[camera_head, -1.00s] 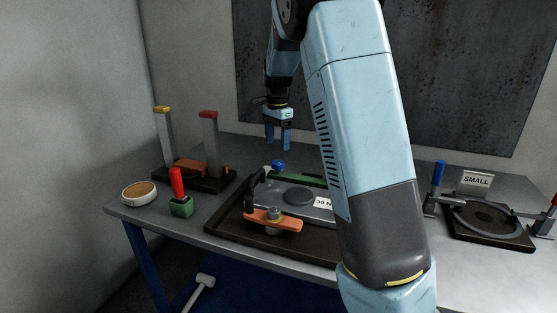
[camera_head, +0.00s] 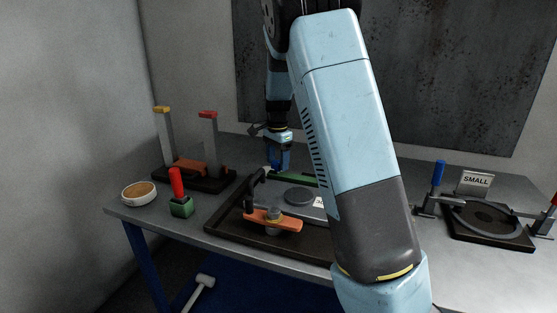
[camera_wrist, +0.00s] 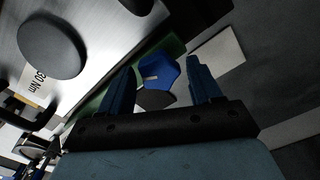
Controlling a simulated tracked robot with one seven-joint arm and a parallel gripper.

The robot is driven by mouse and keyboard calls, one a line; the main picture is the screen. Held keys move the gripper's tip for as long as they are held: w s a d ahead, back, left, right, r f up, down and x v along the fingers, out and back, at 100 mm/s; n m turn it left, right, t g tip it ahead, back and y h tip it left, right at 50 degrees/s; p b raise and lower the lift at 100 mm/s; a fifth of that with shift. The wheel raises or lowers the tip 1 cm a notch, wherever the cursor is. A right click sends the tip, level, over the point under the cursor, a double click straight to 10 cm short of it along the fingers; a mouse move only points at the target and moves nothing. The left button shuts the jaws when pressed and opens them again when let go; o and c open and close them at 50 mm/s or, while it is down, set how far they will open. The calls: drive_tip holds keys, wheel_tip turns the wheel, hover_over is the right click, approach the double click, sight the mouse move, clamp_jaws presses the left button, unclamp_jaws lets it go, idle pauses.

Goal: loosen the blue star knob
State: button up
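The blue star knob (camera_wrist: 160,76) shows in the wrist view between my two blue fingers, with a light mark on its top. My gripper (camera_wrist: 160,68) is open, with one finger on each side of the knob and a visible gap to both. I cannot tell how far down the fingers reach. In the head view my gripper (camera_head: 279,167) is low over the back of the dark tray (camera_head: 222,232), and its fingers hide the knob. A green bar (camera_head: 300,178) lies by the knob. The metal plate (camera_wrist: 95,38) has a dark disc and a "30 Nm" label.
An orange bar clamp (camera_head: 285,224) and a black handle (camera_head: 256,184) stand at the tray's front and left. A red-handled green block (camera_head: 181,206), a round dish (camera_head: 139,193) and two posts (camera_head: 209,140) are left. A "SMALL" fixture (camera_head: 478,222) is right.

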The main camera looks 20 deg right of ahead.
drive_tip(key=c, duration=0.7)
drive_tip(key=shift+d, duration=0.2)
drive_tip(key=shift+c, duration=0.7)
drive_tip(key=shift+a, duration=0.15)
